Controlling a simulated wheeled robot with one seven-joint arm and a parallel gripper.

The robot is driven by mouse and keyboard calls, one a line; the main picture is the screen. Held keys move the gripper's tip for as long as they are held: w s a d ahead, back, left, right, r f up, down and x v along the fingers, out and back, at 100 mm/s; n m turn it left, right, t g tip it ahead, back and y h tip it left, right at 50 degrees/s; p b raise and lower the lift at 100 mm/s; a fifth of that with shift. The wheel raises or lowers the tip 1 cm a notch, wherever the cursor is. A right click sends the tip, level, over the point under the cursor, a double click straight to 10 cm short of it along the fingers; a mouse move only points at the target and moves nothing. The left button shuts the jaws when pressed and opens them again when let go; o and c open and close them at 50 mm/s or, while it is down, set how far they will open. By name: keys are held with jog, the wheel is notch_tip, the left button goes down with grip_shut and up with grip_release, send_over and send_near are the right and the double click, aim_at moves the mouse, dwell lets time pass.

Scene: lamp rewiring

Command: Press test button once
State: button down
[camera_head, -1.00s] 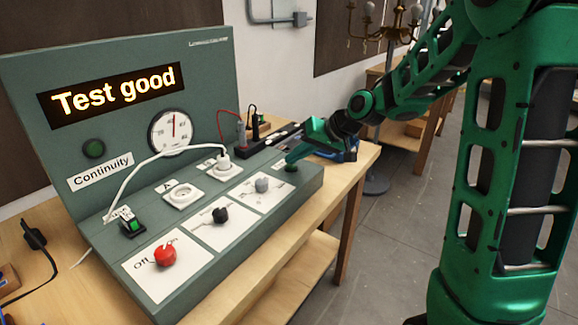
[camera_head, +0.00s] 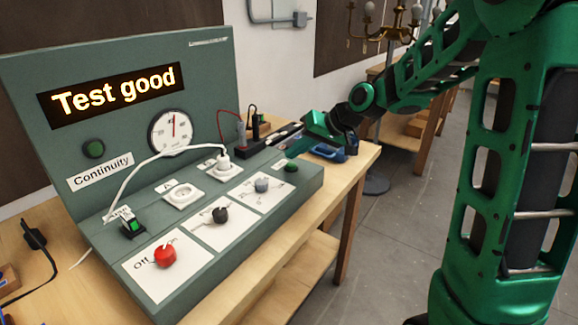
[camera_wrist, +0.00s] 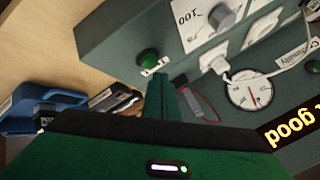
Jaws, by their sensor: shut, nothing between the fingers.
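The green test button (camera_head: 291,166) sits at the right end of the sloped grey-green console (camera_head: 255,218), in full view. It also shows in the wrist view (camera_wrist: 148,58), just beyond my fingertips. My gripper (camera_wrist: 160,80) is shut and empty, with its fingers together. In the head view my gripper (camera_head: 300,140) is above and behind the button, apart from it. The display (camera_head: 114,95) reads "Test good". The meter (camera_head: 170,132) needle points about straight up.
A white plug (camera_head: 223,160) with a cable stands in one socket. Red, black and grey knobs (camera_head: 165,256) line the console front. A blue-handled tool (camera_head: 328,152) and dark items lie on the wooden bench right of the console.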

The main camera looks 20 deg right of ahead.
aim_at(295, 165)
jog(key=shift+r, duration=2.5)
jog(key=s+d+f+m+g+h, duration=0.2)
jog(key=s+d, duration=0.3)
jog(key=s, duration=0.7)
jog(key=s+d+f+m+g+h, duration=0.2)
jog(key=s+d+f, duration=0.2)
jog(key=s, duration=0.9)
jog(key=s+d+f+m+g+h, duration=0.1)
jog(key=s+d+f+g+h, duration=0.1)
jog(key=s+d, duration=0.5)
jog(key=s+f, duration=0.1)
jog(key=s, duration=0.5)
jog(key=shift+m+g, duration=0.4)
jog(key=shift+s+d, duration=0.1)
